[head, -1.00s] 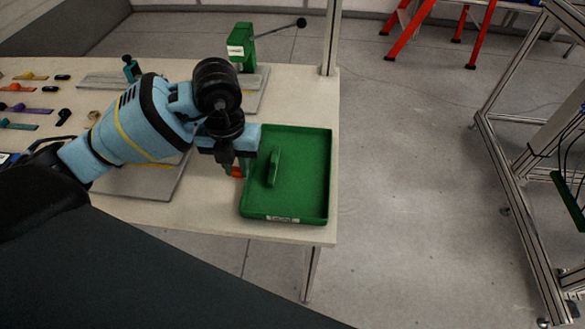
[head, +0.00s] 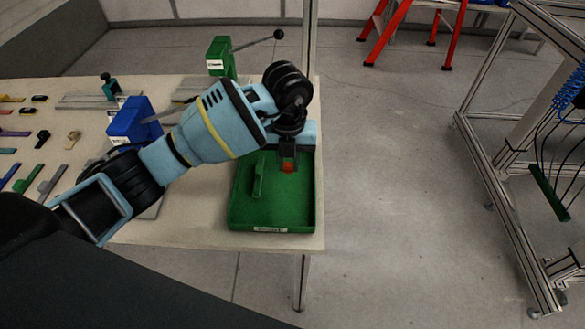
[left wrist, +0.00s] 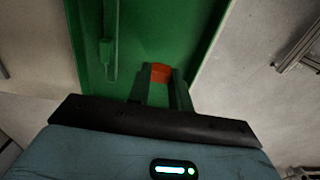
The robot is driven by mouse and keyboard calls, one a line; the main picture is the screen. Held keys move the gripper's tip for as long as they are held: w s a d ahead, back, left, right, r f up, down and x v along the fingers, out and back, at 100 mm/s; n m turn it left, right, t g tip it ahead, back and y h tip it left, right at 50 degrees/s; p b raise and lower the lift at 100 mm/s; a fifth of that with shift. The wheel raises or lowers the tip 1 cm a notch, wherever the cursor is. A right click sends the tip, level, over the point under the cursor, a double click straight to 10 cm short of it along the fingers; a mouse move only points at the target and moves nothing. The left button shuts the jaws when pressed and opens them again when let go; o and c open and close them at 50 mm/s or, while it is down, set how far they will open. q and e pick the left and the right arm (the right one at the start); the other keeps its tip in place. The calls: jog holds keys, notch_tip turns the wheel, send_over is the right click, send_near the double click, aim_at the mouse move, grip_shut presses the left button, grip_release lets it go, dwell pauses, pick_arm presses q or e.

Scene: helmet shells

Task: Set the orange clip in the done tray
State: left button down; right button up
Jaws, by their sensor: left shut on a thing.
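My left gripper (head: 289,160) is shut on the orange clip (head: 289,167) over the upper right part of the green done tray (head: 272,228). In the left wrist view the orange clip (left wrist: 160,72) shows between the two fingers (left wrist: 158,92), with the green tray (left wrist: 190,20) behind it. I cannot tell whether the clip touches the tray floor. A green clip-like piece (head: 258,176) lies in the left half of the tray. My right gripper is in neither view.
A blue clamp block (head: 128,122) and a green clamp with a lever (head: 220,58) stand on the table behind my left arm. Several small coloured parts (head: 40,138) lie at the left. The tray's right half front is clear. The table's right edge is close by.

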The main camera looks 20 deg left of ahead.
aim_at(292, 163)
pick_arm(q)
jog(key=shift+w+d+f, duration=0.2)
jog(key=shift+w+d, duration=0.1)
jog(key=shift+d, duration=0.1)
jog(key=shift+f, duration=1.55)
jog(key=shift+f, duration=0.1)
jog(key=c, duration=1.3)
grip_release()
notch_tip(292, 163, up, 12)
jog(key=shift+r+p, duration=0.1)
jog(key=shift+p, duration=0.25)
